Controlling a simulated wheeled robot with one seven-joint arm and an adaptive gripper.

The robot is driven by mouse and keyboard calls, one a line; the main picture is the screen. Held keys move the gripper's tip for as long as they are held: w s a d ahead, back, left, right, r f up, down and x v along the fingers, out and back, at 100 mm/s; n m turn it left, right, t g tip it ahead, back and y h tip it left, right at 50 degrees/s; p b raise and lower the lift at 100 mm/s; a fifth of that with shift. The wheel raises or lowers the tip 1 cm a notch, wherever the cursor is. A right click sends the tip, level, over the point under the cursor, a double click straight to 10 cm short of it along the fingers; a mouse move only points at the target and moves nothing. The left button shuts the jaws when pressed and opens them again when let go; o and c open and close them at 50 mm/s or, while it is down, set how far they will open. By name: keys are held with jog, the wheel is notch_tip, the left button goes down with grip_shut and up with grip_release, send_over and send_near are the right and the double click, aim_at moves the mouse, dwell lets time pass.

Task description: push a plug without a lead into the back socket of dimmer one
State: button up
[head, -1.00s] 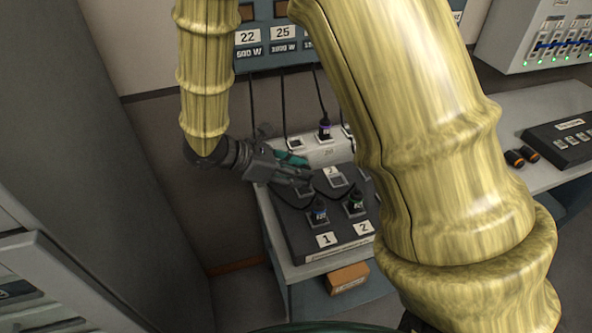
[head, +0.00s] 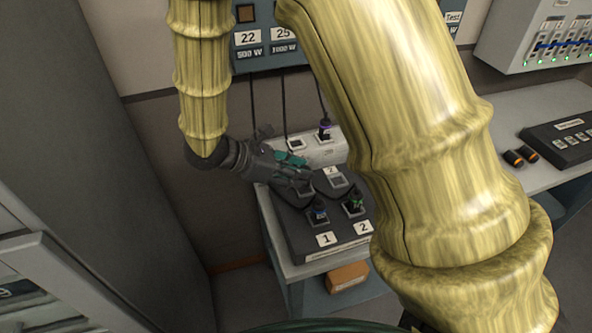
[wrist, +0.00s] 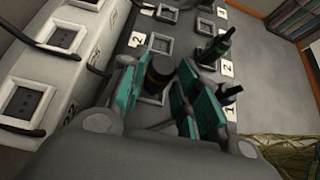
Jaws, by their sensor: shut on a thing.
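The dimmer box (head: 300,238) stands on a low bench, with labels 1 and 2 at its front. My gripper (wrist: 160,82) is shut on a dark plug (wrist: 158,76) with a brownish band and no visible lead. The plug's lower end is at the back socket of dimmer one (wrist: 150,98), whose pale frame shows around it. I cannot tell whether it is in the socket. In the head view my gripper (head: 303,180) covers this socket and the plug. Dimmer two's back socket (head: 338,181) is empty.
Plugs with leads stand in the front sockets of dimmer one (head: 317,212) and dimmer two (head: 355,203). A white socket box (head: 320,152) with a purple-banded plug (head: 324,130) stands behind. Two loose orange-banded plugs (head: 522,156) lie on the right bench. Leads hang behind my gripper.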

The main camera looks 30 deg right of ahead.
jog(key=shift+f, duration=0.9)
dwell(1.5)
jog(key=o, duration=1.1)
jog(key=shift+a, duration=0.1)
